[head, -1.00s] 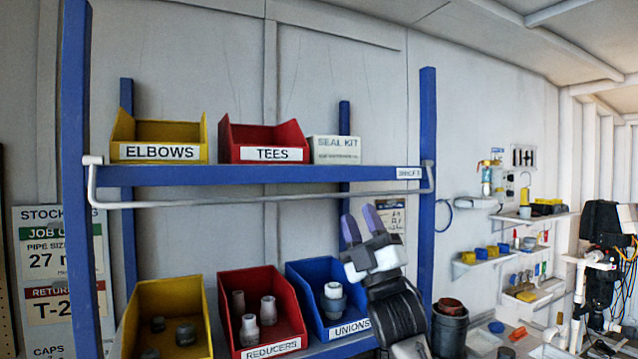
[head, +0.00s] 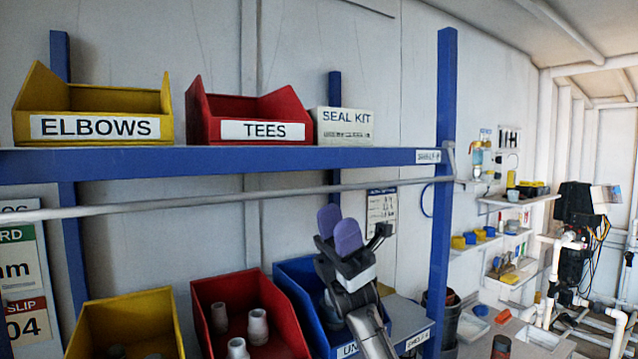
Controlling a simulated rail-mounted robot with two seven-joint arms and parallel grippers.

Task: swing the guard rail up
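The guard rail (head: 215,202) is a thin grey bar running across the front of the blue upper shelf (head: 250,159), hanging a little below its edge. Its right end bends up at the right blue post; its left end runs out of the picture. My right gripper (head: 339,229) has purple finger pads and points up, below the rail's right half and in front of the lower bins. Its fingertips are just below the rail in the picture, with nothing held. The pads partly overlap in this view, but the fingers look parted. My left gripper is not in view.
The upper shelf holds a yellow ELBOWS bin (head: 95,105), a red TEES bin (head: 245,112) and a SEAL KIT box (head: 342,127). Below are yellow (head: 125,325), red (head: 208,290) and blue (head: 290,275) bins. A blue post (head: 445,200) stands right of my gripper.

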